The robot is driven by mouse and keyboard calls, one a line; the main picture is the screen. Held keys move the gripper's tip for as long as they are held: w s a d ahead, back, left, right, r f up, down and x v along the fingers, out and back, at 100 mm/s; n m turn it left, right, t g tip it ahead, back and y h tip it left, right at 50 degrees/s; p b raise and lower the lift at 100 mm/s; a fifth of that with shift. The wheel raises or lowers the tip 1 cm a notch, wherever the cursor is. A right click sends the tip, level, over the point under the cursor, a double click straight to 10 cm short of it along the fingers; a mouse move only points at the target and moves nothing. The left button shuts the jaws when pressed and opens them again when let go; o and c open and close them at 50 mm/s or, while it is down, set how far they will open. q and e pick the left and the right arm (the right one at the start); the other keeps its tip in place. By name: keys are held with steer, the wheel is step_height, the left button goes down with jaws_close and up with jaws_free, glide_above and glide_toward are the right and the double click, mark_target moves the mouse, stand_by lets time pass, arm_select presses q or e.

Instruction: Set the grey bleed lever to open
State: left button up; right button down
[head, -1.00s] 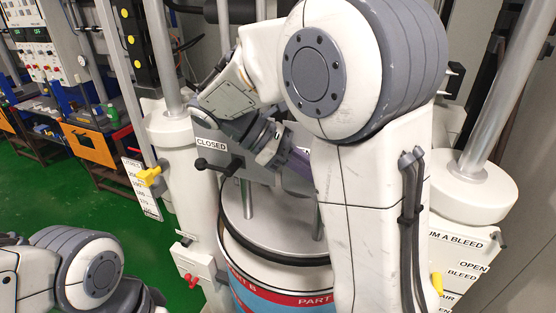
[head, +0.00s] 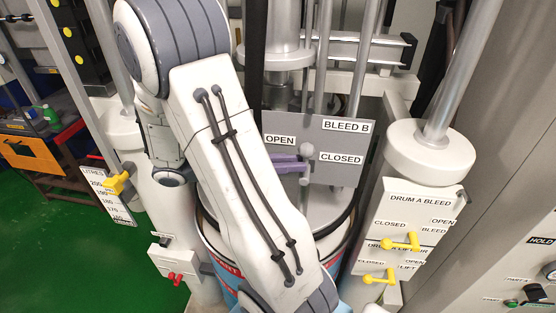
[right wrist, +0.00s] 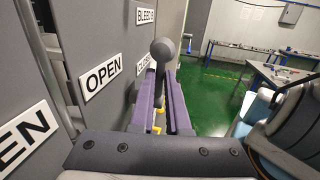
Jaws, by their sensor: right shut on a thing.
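The grey bleed lever (head: 307,150) stands out from the grey BLEED B panel (head: 347,139), with a ball knob at its top. It looks roughly upright between the OPEN label (head: 279,141) on the left and the CLOSED label (head: 341,158) on the right. My right gripper (head: 300,165) reaches it from the left with purple fingers and is shut on it. In the right wrist view the lever's knob (right wrist: 164,48) rises between the tips of the fingers (right wrist: 161,85). My left gripper is out of view.
My right arm hides much of the drum (head: 224,268) below the panel. A white box with yellow levers (head: 402,242) stands at the right beside a column. A red lever (head: 174,278) and a yellow lever (head: 118,183) are at the left.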

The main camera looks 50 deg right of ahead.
steer(key=shift+f, duration=0.1)
stand_by(0.3)
steer(key=c, duration=0.9)
jaws_free()
steer(key=v, duration=1)
steer(key=shift+w+a, duration=0.2)
